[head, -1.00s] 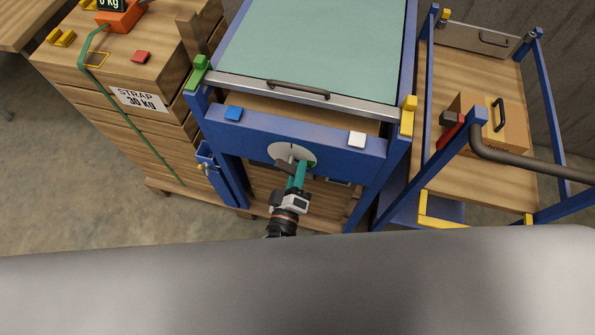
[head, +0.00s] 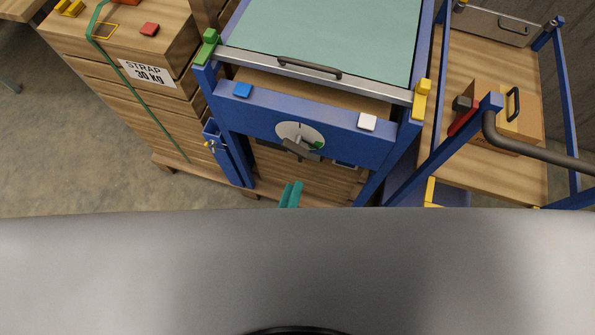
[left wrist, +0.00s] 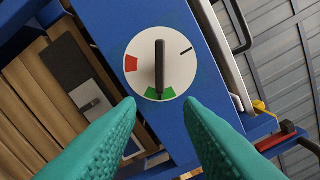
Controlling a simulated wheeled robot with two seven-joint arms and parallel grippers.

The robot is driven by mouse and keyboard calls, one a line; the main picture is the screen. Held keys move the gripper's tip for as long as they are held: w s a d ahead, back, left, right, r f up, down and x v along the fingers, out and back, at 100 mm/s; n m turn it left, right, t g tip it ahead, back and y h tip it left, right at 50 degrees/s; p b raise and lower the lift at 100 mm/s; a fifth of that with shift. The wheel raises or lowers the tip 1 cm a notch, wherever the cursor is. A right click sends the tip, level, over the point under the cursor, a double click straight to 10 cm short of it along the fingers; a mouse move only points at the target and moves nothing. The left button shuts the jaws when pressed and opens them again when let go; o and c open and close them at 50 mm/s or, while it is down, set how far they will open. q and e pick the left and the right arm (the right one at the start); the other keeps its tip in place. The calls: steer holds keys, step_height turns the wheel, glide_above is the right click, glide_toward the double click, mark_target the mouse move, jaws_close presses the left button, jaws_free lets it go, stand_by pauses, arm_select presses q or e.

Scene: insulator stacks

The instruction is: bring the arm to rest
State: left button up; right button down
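My left gripper (head: 291,193) shows in the head view only by its teal fingertips, just above the edge of my grey body. In the left wrist view, my left gripper (left wrist: 159,104) has its two teal fingers spread apart with nothing between them. Beyond them is a round white dial (head: 289,129) on the front of the blue frame; it also shows in the left wrist view (left wrist: 178,68). Its dark lever (left wrist: 159,68) has one end at the green sector, away from the red one. The fingers are clear of the dial. My right gripper is not in view.
The blue frame (head: 340,135) carries a green-topped panel (head: 325,35) with a dark handle. A wooden crate stack (head: 185,110) stands at left. A blue trolley (head: 455,165) with a wooden deck and box stands at right. Bare floor (head: 70,165) shows at lower left.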

arm_select(q)
steer(key=shift+s+a, duration=0.2)
steer(key=shift+s, duration=0.45)
steer(key=s+a+f+m+g+y, duration=0.1)
steer(key=s+a+f+m+g, duration=0.15)
steer(key=f, duration=0.55)
steer(key=s+a+f+m+g, duration=0.2)
steer(key=a+f+m+g, duration=0.15)
steer(key=f, duration=0.45)
steer(key=s+a+f+m+g+y, duration=0.1)
steer(key=s+a+f+m+g, duration=0.2)
steer(key=f, duration=0.6)
steer(key=s+a+f+m+g+y, duration=0.1)
steer(key=s+a+f+g+y, duration=0.2)
steer(key=s+a+f+g, duration=0.4)
steer(key=s+a+f, duration=0.3)
steer(key=s+a, duration=0.3)
steer(key=s, duration=0.1)
steer(key=shift+m+y+p, duration=0.3)
steer(key=shift+m+p, duration=0.1)
steer(key=shift+w+f, duration=0.1)
